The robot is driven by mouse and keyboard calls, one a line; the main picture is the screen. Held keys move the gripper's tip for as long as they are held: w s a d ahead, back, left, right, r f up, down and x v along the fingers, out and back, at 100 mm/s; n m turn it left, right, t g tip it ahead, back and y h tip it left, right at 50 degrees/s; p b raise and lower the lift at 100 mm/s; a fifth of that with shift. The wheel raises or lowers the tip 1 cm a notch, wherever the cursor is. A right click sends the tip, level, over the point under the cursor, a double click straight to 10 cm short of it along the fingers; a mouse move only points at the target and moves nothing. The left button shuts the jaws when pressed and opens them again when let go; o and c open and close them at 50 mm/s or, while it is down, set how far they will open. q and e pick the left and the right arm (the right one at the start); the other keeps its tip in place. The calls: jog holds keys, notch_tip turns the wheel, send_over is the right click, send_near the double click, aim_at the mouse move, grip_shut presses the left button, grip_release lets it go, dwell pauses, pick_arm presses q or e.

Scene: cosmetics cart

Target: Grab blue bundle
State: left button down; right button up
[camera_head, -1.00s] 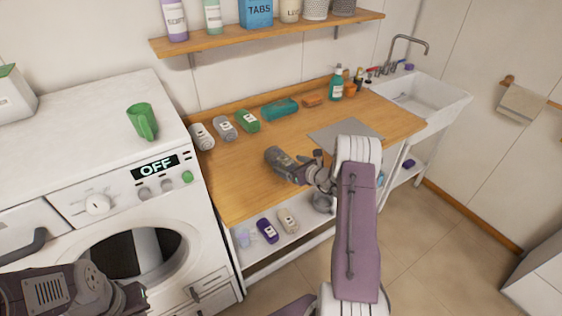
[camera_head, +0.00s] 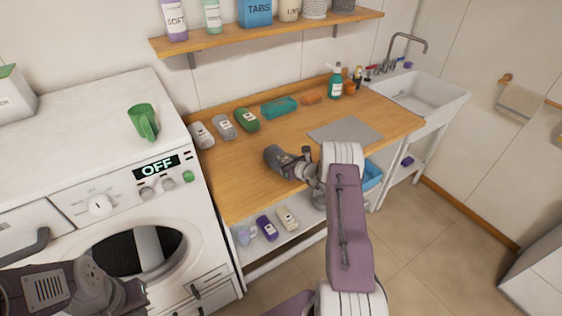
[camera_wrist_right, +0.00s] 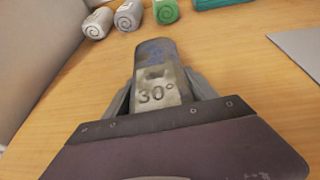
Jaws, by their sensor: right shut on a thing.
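A rolled blue-grey bundle (camera_head: 274,155) lies at the middle of the wooden worktop (camera_head: 240,190). In the right wrist view the bundle (camera_wrist_right: 154,50) shows a bluish end and a pale label reading "30°". My right gripper (camera_head: 287,164) is low over the worktop and shut on this bundle, with a finger on each side of it in the wrist view. I cannot tell whether the bundle still touches the wood. My left gripper (camera_head: 138,296) is at the lower left, in front of the washing machine, apart from the bundle; its fingers are not clear.
Two grey rolls (camera_head: 201,135), a green roll (camera_head: 247,120) and a teal bundle (camera_head: 279,107) line the worktop's back. A grey mat (camera_head: 345,131) lies at right, near the sink (camera_head: 418,93). A lower shelf holds a purple bundle (camera_head: 267,228). The washing machine (camera_head: 85,120) stands left.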

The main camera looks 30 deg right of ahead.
aim_at(278, 152)
jog(key=shift+r, duration=0.5)
notch_tip(278, 152, up, 3)
jog(key=shift+b, duration=0.5)
jog(key=w+d+r+b+v, duration=0.1)
jog(key=d+r+v, duration=0.1)
jog(key=v, duration=1.1)
